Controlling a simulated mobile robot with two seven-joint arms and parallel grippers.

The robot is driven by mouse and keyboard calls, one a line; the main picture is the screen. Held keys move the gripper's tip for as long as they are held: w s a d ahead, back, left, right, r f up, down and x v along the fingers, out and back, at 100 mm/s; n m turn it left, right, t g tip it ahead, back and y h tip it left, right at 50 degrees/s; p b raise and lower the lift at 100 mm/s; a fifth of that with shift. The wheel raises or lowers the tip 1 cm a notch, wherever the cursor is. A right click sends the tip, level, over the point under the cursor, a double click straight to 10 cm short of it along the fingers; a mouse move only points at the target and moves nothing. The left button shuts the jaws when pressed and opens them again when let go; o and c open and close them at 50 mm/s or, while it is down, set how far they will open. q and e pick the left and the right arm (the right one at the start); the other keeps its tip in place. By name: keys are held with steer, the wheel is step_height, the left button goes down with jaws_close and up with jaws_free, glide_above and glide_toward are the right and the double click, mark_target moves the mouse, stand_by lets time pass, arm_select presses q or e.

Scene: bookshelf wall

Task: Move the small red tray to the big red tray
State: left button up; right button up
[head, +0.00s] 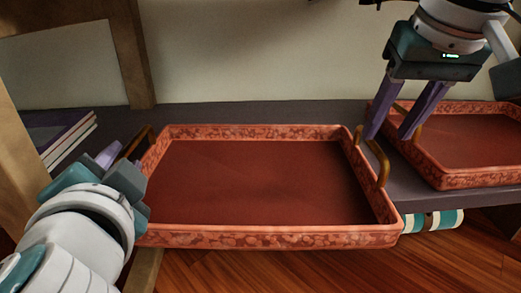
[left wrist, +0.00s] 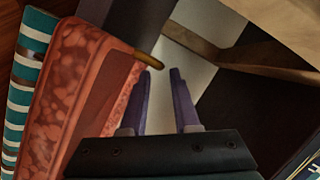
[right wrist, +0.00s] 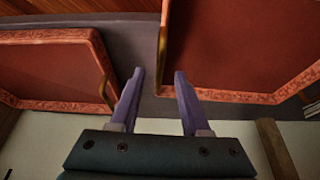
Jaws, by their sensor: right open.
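The big red tray (head: 260,229) lies flat on the dark shelf in the middle of the head view, empty, with a brass handle at each end. The small red tray (head: 455,180) appears to be the one at the right, cut off by the picture's edge. My right gripper (head: 388,136) is open, pointing down above the gap between the trays, near their facing handles. In the right wrist view, the small tray (right wrist: 50,104) is left and the big tray (right wrist: 240,95) right of its fingers. My left gripper (left wrist: 161,71) is open beside the big tray's left handle (left wrist: 145,59).
A teal-and-white striped object (head: 433,220) shows below the shelf's front edge. A pale wall (head: 250,60) closes the back. The strip of shelf (head: 255,113) behind the big tray is clear.

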mark_target(132, 142)
arm_select(q)
steer(key=x, duration=0.8)
steer(key=shift+w+a, duration=0.1)
steer(key=shift+w, duration=0.1)
arm_select(e)
steer(key=x, duration=0.8)
steer(key=shift+w+f, duration=0.15)
arm_select(q)
steer(key=shift+f, duration=0.1)
steer(key=c, duration=0.4)
arm_select(e)
steer(key=c, duration=0.4)
arm_select(q)
jaws_close()
arm_select(e)
jaws_close()
steer(key=shift+a, duration=0.1)
